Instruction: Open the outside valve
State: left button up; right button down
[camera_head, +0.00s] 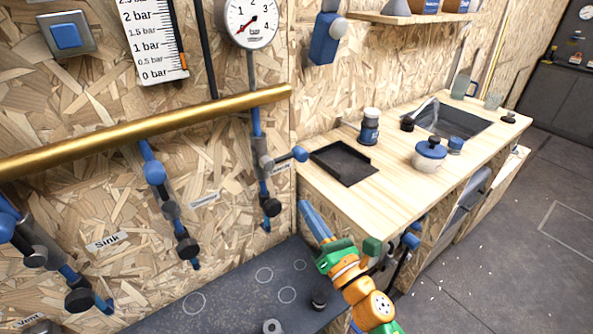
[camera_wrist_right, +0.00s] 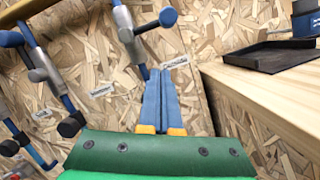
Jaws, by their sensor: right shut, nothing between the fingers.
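My right gripper (camera_head: 308,208) is shut and empty, its blue fingers pointing up towards the wooden wall, just below and right of the right-hand valve. In the right wrist view the closed fingertips (camera_wrist_right: 158,72) stand below that valve. The right-hand valve (camera_head: 264,160) hangs on a blue pipe, and its blue-tipped handle (camera_head: 300,153) sticks out to the right; the handle tip also shows in the right wrist view (camera_wrist_right: 168,17). The gripper is apart from it. The label beside it (camera_head: 282,168) is too small to read. My left gripper is not in view.
Other pipes with valves hang further left, one by a "Sink" label (camera_head: 105,241). A brass pipe (camera_head: 150,132) crosses the wall, with a gauge (camera_head: 250,20) above. The wooden counter (camera_head: 375,187) carries a black tray (camera_head: 343,163) and a blue-lidded pot (camera_head: 430,155).

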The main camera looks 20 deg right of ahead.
jog(key=w+r+p, duration=0.4)
jog(key=w, duration=0.2)
jog(key=shift+w+d+r, duration=0.2)
jog(key=shift+w+r, duration=0.05)
jog(key=shift+w, duration=0.15)
jog(key=shift+d, duration=0.1)
